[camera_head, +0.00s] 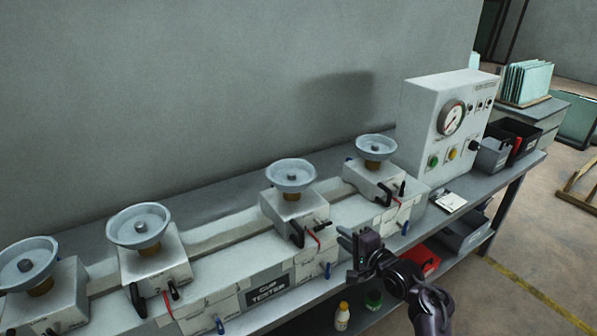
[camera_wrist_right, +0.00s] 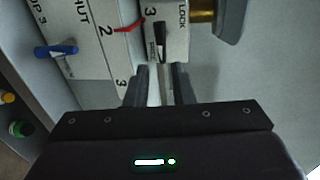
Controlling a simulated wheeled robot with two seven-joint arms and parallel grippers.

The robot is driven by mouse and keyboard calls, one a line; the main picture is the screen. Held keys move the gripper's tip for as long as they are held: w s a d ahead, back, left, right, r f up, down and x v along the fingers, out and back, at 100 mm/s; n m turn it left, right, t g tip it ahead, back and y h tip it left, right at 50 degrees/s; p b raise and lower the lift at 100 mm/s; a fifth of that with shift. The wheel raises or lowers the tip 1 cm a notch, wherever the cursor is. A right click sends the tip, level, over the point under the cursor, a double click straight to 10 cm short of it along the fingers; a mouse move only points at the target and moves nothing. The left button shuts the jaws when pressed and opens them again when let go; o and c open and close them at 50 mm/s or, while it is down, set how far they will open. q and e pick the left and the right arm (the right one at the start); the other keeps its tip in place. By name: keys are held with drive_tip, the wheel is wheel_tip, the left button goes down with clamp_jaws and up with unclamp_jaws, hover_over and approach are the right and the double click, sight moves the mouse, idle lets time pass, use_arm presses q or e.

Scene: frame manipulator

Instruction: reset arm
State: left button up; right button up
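My right gripper (camera_head: 352,254) is in front of the bench, between the third and fourth cup stations from the left. In the right wrist view its two fingers (camera_wrist_right: 160,88) stand apart, with a pale strip of the station showing between them. A black lever (camera_wrist_right: 160,42) and a red pointer (camera_wrist_right: 130,27) lie just beyond the fingertips, by markings that include "LOCK" and "SHUT". I cannot tell whether the fingers touch anything. My left arm and gripper are not in view.
Cup stations with grey dishes (camera_head: 291,175) line the bench. A white gauge box (camera_head: 430,125) stands at the right end, beside grey and black bins (camera_head: 492,156). A lower shelf holds a red bin (camera_head: 424,262) and a white bottle (camera_head: 342,317).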

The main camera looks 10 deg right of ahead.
drive_tip(key=s+f+n+g+h, duration=0.5)
drive_tip(key=s+n, duration=0.4)
drive_tip(key=s, duration=0.4)
drive_tip(key=s+a+r+n+g, duration=0.1)
drive_tip(key=s+a+n+g, duration=0.25)
drive_tip(key=s, duration=0.65)
drive_tip(key=s+a+r+n+g, duration=0.1)
drive_tip(key=s+a+n+g, duration=0.2)
drive_tip(key=s, duration=0.6)
wheel_tip(320, 180, down, 34)
drive_tip(key=s+d+b, duration=0.2)
drive_tip(key=b, duration=0.1)
drive_tip(key=s+d+f+n+g+b, duration=0.1)
drive_tip(key=s+d+f+g+b, duration=0.1)
drive_tip(key=s+f, duration=1.7)
drive_tip(key=shift+d+f, duration=0.5)
drive_tip(key=shift+f, duration=0.15)
